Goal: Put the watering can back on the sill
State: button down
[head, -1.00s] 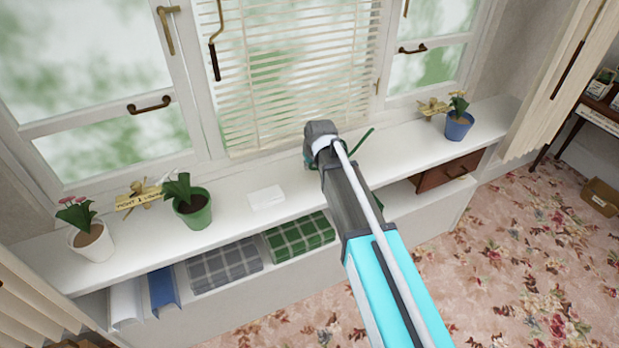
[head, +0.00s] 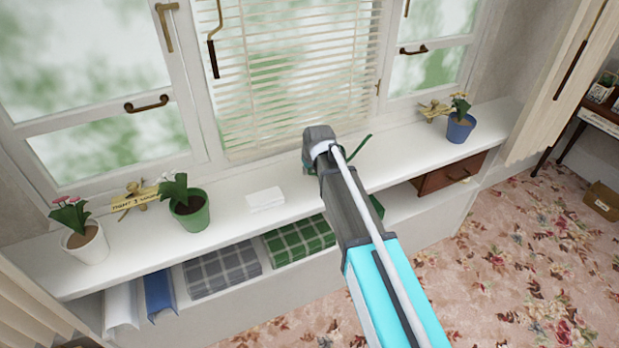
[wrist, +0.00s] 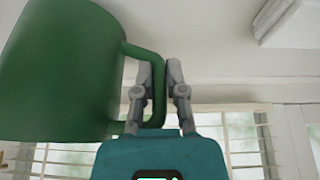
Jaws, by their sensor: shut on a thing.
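The watering can (wrist: 62,70) is green and fills the left of the wrist view. My gripper (wrist: 160,78) is shut on its handle (wrist: 158,92), with a finger on each side. In the head view, only a thin dark-green part of the can (head: 360,146) shows beside the end of my arm; my arm hides the rest, and the fingers are hidden there too. The white sill (head: 405,149) runs under the windows, and the can is over its middle stretch. I cannot tell whether the can touches the sill.
A blue pot (head: 459,129) stands at right. Blinds (head: 290,75) hang behind. Bare sill lies between my arm and the blue pot.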

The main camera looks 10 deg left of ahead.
jog(key=shift+f+b, duration=0.55)
jog(key=shift+f, duration=0.35)
jog(key=shift+f, duration=0.1)
jog(key=c, duration=0.7)
grip_release()
jog(key=p+v, duration=1.1)
jog(key=v, duration=0.1)
dwell(0.6)
jog(key=s+d+m+g, duration=0.1)
jog(key=s+d+m, duration=0.1)
jog(key=s+d, duration=0.4)
jog(key=s+d+m+g+h, duration=0.1)
jog(key=s+d, duration=0.5)
jog(key=d, duration=0.6)
jog(key=s+d+f+m+g+h, duration=0.1)
jog(key=s+d+m+g, duration=0.1)
jog(key=s+d, duration=0.4)
jog(key=d+m, duration=0.1)
jog(key=d, duration=0.2)
jog(key=shift+s+d+m, duration=0.2)
jog(key=shift+s+m, duration=0.1)
jog(key=shift+m, duration=0.1)
